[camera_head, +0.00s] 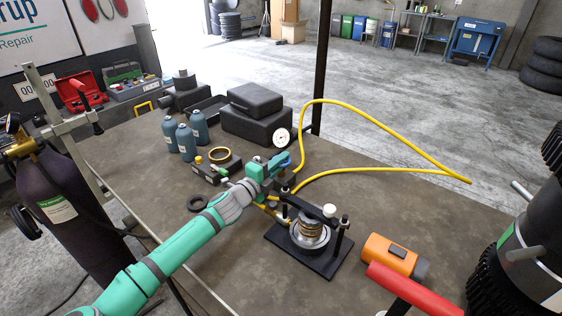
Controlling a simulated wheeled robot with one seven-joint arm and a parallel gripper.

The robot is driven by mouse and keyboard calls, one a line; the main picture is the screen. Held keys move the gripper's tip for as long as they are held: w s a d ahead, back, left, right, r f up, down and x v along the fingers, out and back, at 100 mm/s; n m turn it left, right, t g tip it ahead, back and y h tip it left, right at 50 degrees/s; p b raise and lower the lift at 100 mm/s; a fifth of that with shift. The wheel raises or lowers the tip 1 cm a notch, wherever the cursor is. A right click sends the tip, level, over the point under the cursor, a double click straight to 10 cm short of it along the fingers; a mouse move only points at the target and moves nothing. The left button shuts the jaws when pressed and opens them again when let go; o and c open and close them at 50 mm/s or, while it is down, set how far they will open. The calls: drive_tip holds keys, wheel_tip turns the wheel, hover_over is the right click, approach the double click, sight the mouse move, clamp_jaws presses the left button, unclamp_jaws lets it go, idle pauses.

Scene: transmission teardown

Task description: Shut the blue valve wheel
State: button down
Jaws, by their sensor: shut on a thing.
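The blue valve wheel (283,158) shows only in part, just below the white dial gauge (282,137). My gripper (276,166) reaches in from the lower left and is shut on the wheel. Its fingers hide much of the wheel, so I cannot tell how far it is turned. Yellow hoses (375,170) run from beside the wheel to the right.
A black press fixture (318,258) holding a round metal part stands just right of my arm. An orange tool (395,257) and a red handle (412,290) lie farther right. Blue bottles (186,141) and black cases (255,125) stand behind.

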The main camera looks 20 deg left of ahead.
drive_tip(key=shift+a+m+h, duration=0.15)
drive_tip(key=shift+m+h, duration=0.15)
drive_tip(key=shift+h, duration=0.1)
drive_tip(key=m+g+h, duration=0.2)
drive_tip(key=m+h, duration=0.1)
drive_tip(key=h, duration=0.1)
drive_tip(key=shift+f+g, duration=0.1)
drive_tip(key=shift+g, duration=0.3)
drive_tip(key=shift+m+g+h, duration=1.7)
drive_tip(key=shift+g+h, duration=0.1)
drive_tip(key=shift+h, duration=0.2)
drive_tip(key=c, duration=2.1)
unclamp_jaws()
